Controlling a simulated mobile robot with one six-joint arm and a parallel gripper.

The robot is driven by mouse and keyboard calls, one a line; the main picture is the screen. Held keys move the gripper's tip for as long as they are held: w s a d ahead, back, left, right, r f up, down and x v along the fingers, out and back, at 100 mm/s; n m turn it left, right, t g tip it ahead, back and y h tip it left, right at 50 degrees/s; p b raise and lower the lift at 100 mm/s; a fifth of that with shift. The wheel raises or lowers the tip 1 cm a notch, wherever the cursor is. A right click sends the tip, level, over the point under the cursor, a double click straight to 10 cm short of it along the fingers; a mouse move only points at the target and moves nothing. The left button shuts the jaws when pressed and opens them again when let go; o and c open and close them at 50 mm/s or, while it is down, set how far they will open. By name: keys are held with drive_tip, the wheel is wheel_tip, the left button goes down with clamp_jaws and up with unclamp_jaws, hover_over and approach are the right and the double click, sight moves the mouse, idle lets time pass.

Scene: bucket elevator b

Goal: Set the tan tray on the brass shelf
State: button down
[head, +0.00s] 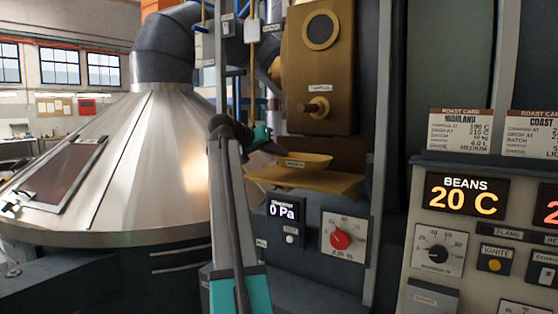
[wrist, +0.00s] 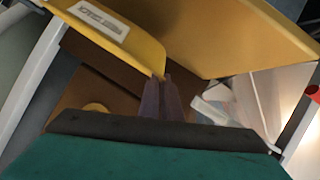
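The tan tray (head: 312,159), shallow with a small label on its front, is at the brass shelf (head: 325,183) in the head view. It lies on or just above the shelf; I cannot tell if they touch. My gripper (head: 279,151) reaches in from the left to the tray's left end. In the wrist view the two dark fingers (wrist: 162,82) are close together at the corner of the labelled tray (wrist: 130,38), seemingly pinching it. The contact itself is small and partly hidden.
A brass housing (head: 318,70) with a round window and a knob stands above the shelf. A steel cone hood (head: 130,175) is left; a control panel (head: 465,200) is right.

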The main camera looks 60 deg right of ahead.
drive_tip(key=shift+s+f+p, duration=0.1)
drive_tip(key=shift+f+p, duration=0.45)
drive_tip(key=shift+f, duration=0.9)
drive_tip(key=c, duration=2)
unclamp_jaws()
drive_tip(key=shift+a, duration=0.15)
drive_tip(key=b+v, duration=0.3)
drive_tip(key=v, duration=0.8)
drive_tip(key=shift+a+r, duration=0.2)
drive_tip(key=shift+a, duration=0.15)
